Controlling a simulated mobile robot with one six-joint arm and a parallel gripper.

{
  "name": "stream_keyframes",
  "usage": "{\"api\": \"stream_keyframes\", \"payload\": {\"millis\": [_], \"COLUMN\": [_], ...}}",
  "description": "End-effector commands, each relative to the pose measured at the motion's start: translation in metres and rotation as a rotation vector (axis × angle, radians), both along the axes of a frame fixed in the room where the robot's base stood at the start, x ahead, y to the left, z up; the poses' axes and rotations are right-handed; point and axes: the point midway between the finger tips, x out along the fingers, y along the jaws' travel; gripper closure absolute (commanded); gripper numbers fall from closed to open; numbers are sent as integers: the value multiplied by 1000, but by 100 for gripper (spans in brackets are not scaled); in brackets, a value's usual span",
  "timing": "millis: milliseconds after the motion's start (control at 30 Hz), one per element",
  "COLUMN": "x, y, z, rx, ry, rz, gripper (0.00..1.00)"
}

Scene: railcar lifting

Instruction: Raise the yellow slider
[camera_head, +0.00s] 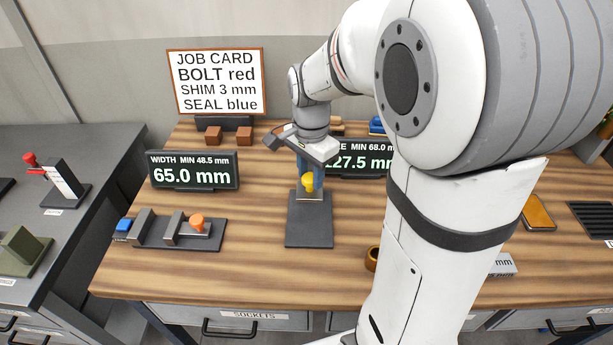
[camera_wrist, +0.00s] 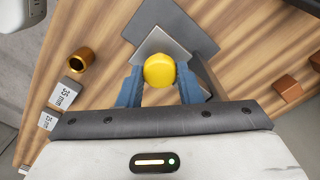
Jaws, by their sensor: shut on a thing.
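The yellow slider knob (camera_head: 308,183) sits on a dark upright stand (camera_head: 311,233) with a flat base on the wooden table. In the wrist view the round yellow knob (camera_wrist: 159,70) lies between the two blue fingers of my gripper (camera_wrist: 160,85), with the grey slider plate (camera_wrist: 172,42) behind it. My gripper (camera_head: 311,178) comes down from above at the stand and is shut on the knob. The lower part of the upright is partly hidden by the knob and fingers.
A display reading 65.0 mm (camera_head: 193,170) stands left; another, reading 127.5 mm (camera_head: 362,162), is partly hidden by my arm. A sliding gauge with an orange knob (camera_head: 197,222) is at the left front. A job card (camera_head: 216,82) stands at the back. The table in front of the stand is clear.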

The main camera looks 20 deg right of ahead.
Motion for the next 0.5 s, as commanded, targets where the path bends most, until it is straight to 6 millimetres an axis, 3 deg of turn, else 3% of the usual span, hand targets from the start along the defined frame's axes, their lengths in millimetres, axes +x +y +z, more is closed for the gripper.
{"api": "stream_keyframes", "payload": {"millis": [167,200,500], "x": [3,3,1], "y": [1,1,0], "z": [0,0,-1], "rx": [1,1,0], "ry": [-11,-11,-5], "rz": [0,0,0], "gripper": [100,67,46]}}
